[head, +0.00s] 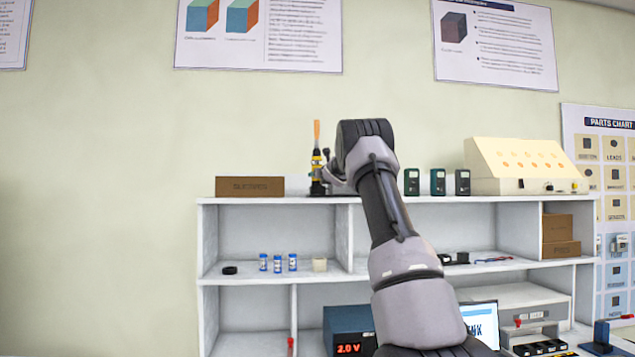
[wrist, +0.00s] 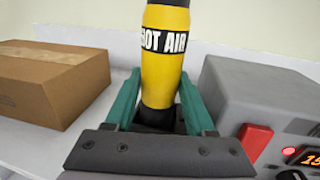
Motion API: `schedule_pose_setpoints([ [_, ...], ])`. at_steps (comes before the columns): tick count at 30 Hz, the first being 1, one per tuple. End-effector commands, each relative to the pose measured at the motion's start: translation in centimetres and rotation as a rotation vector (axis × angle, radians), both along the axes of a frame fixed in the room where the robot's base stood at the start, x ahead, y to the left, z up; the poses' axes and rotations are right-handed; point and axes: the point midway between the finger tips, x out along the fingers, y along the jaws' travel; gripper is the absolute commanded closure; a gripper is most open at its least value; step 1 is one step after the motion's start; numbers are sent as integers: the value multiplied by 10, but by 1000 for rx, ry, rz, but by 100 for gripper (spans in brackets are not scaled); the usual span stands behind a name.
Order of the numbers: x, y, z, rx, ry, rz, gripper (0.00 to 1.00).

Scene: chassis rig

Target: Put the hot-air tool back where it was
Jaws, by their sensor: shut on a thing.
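The hot-air tool (head: 317,168) is yellow and black with an orange tip pointing up. It stands upright at the top shelf, right of the cardboard box. In the wrist view the tool (wrist: 164,55) shows its "HOT AIR" label, and its lower black end is between the green fingers. My gripper (wrist: 160,100) is shut on it; in the head view my gripper (head: 326,176) reaches it from the right. I cannot tell whether the tool's lower end touches anything below. A grey unit (wrist: 260,95) with a red switch and lit display is right of the tool.
A cardboard box (head: 250,187) is close on the left; it also shows in the wrist view (wrist: 50,80). Several dark meters (head: 437,182) and a cream sloped panel (head: 525,165) stand further right on the shelf top (head: 290,199). My arm hides part of the shelf.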

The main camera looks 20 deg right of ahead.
Motion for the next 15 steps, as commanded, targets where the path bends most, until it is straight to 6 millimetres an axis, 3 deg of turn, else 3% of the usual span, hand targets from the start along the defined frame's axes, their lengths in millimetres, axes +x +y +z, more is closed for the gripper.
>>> schedule_pose_setpoints([
  [5,0,0,-19,2,0,0,100],
  [15,0,0,-21,0,-1,0,100],
])
